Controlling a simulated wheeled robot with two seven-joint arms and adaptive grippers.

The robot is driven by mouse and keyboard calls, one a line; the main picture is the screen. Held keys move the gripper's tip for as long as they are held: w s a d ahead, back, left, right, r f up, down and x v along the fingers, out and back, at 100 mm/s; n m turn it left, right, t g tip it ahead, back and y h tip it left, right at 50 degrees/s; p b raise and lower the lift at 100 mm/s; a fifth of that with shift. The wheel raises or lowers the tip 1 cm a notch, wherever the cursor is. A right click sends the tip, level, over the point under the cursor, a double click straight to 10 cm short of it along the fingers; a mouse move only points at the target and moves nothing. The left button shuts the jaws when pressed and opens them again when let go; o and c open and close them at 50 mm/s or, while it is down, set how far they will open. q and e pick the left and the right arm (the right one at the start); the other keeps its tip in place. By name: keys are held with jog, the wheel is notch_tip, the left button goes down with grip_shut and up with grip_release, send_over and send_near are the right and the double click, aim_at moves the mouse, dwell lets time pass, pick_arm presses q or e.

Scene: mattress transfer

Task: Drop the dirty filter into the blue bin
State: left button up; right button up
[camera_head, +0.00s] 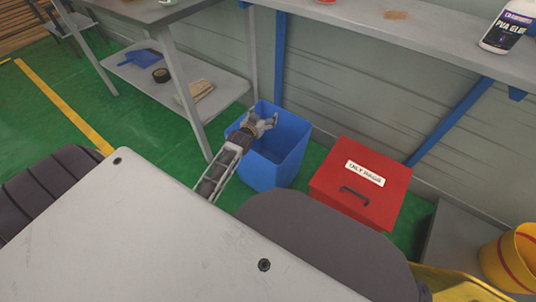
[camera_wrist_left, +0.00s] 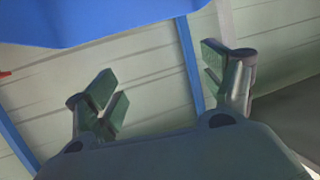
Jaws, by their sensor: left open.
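The blue bin (camera_head: 262,176) stands on the green floor, left of a red box, near the wall. My left gripper (camera_head: 266,122) is over the bin's mouth, with its arm reaching in from below. In the left wrist view the left gripper (camera_wrist_left: 165,82) is open, with nothing between its fingers. A blue surface (camera_wrist_left: 90,22), likely the bin, fills the top left of that view. No dirty filter shows in either view. The lowest part of the bin's inside is hidden. My right gripper is not in view.
A red lidded box (camera_head: 330,183) with a label stands right of the bin. A grey shelved table (camera_head: 222,87) is at the left. A yellow bucket (camera_head: 507,262) is at lower right.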

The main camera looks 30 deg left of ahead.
pick_arm(q)
jog(key=shift+s, duration=0.15)
jog(key=v, duration=1.1)
jog(key=shift+s, duration=0.3)
dwell(0.4)
jog(key=shift+d+r, duration=0.1)
jog(key=shift+r, duration=0.05)
dwell(0.8)
